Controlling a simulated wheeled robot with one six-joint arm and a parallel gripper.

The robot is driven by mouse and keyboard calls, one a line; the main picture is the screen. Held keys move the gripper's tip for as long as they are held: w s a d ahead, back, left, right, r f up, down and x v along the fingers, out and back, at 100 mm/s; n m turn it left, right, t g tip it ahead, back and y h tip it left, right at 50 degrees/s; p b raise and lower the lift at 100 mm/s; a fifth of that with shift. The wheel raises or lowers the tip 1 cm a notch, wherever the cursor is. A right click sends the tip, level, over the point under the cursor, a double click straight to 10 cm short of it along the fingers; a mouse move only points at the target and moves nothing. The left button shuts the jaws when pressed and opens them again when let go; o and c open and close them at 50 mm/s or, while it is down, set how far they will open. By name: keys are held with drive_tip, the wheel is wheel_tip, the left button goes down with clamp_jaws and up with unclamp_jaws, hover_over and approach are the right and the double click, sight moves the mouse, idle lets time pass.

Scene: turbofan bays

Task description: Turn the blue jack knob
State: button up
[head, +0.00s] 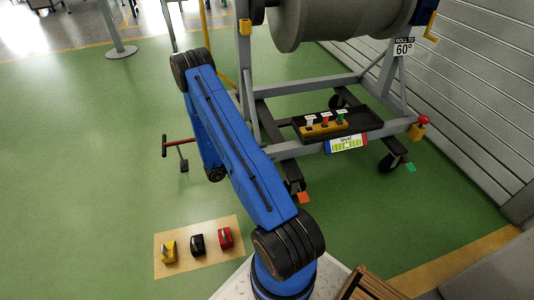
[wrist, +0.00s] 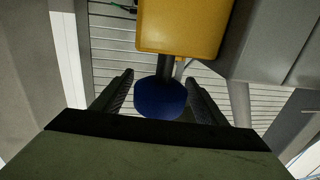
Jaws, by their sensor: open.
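The blue jack knob (wrist: 160,98) shows in the wrist view, round and dark blue, on a dark shaft below a yellow block (wrist: 184,25). My gripper (wrist: 159,77) is open, with one dark finger on each side of the knob. The fingers are not shut on it; I cannot tell whether either one touches it. In the head view my blue arm crosses the middle, and my gripper and the blue knob cannot be made out there.
A grey wheeled stand (head: 310,85) carries a large grey cylinder (head: 340,20). A dark tray (head: 365,121), a level gauge (head: 346,144) and a red knob (head: 423,120) sit on it. Green floor at left is mostly clear.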

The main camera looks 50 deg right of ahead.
drive_tip(key=shift+s+d, duration=0.25)
drive_tip(key=shift+d, duration=0.3)
drive_tip(key=c, duration=1)
drive_tip(key=shift+s+a+m+g+y, duration=0.15)
drive_tip(key=shift+s+m+g+y, duration=0.1)
drive_tip(key=shift+m+g+y, duration=0.65)
drive_tip(key=shift+c, duration=0.2)
drive_tip(key=shift+h, duration=0.3)
drive_tip(key=o, duration=1)
drive_tip(key=shift+o, duration=0.2)
drive_tip(key=v, duration=1.7)
drive_tip(key=shift+w+f, duration=0.25)
